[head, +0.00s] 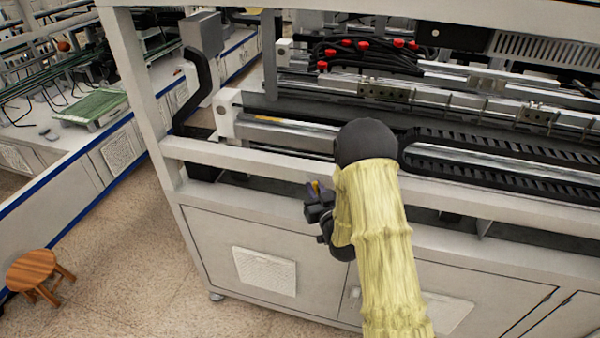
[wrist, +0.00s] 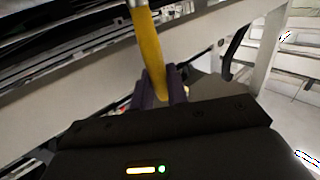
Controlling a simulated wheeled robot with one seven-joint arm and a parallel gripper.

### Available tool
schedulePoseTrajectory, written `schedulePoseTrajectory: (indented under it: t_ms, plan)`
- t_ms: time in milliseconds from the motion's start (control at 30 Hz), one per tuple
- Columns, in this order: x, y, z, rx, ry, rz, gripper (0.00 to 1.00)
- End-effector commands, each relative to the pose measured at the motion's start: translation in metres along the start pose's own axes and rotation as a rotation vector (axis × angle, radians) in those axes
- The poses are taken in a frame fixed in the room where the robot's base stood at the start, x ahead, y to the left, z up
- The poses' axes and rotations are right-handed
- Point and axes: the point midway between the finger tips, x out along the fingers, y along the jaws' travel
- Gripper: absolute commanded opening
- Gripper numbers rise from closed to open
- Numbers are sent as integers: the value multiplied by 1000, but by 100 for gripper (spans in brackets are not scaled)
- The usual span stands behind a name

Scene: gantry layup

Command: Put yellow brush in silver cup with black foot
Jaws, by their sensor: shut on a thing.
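In the wrist view, my gripper (wrist: 159,88) is shut on the yellow brush (wrist: 150,45). The brush's yellow handle stands up from between the dark fingers, and a silvery band shows at the top edge of the picture. The rest of the brush is out of frame. In the head view, my gripper (head: 315,193) is in front of the machine's front rail, left of my yellow-sleeved arm. Only a small yellow bit of the brush (head: 315,186) shows there. I cannot make out a silver cup with a black foot in either view.
A large white-framed gantry machine (head: 240,160) with rails and black cable chains fills the middle and right. A wooden stool (head: 35,268) stands at lower left. A long bench (head: 110,150) runs along the left. The floor (head: 130,240) between bench and machine is clear.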

Motion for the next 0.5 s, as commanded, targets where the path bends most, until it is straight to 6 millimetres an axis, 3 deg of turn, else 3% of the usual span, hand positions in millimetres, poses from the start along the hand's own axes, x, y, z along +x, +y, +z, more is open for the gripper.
schedulePoseTrajectory:
  t_ms: [500]
  plan:
    - [-65, 84, 146, -9, -18, 180, 0]
